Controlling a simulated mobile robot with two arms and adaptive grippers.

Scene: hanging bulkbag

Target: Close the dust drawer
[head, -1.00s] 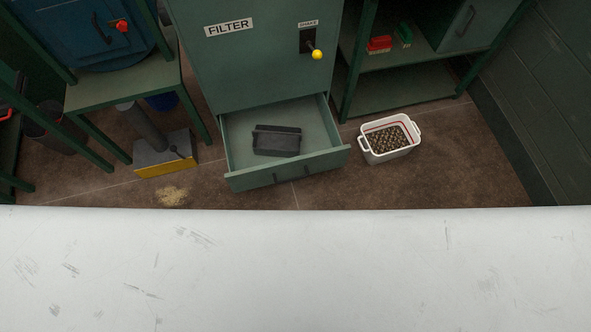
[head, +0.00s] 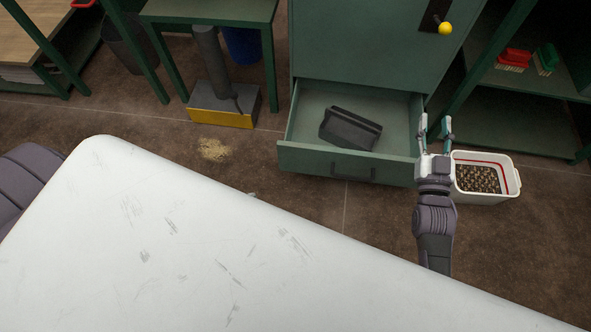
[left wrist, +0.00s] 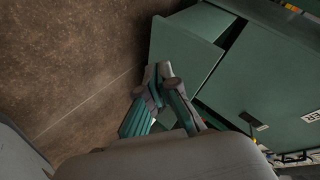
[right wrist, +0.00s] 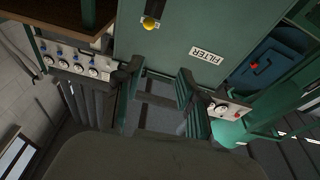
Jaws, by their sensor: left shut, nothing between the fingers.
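The green dust drawer (head: 300,157) is pulled out of the filter cabinet (head: 350,45). A dark grey bin (head: 350,129) lies inside it. My right gripper (head: 435,122) is open and empty in the head view, by the drawer's front right corner; whether it touches the drawer I cannot tell. The right wrist view shows its fingers (right wrist: 156,90) spread before the cabinet. My left gripper (left wrist: 159,75) is shut and empty in the left wrist view, close in front of the drawer (left wrist: 185,48).
A white tub (head: 482,195) of dark pellets stands on the floor right of the drawer, close to my right gripper. A grey and yellow box (head: 225,105) with a pipe stands left. A pale dust pile (head: 213,149) lies on the floor. A shelf with brushes (head: 545,58) is at right.

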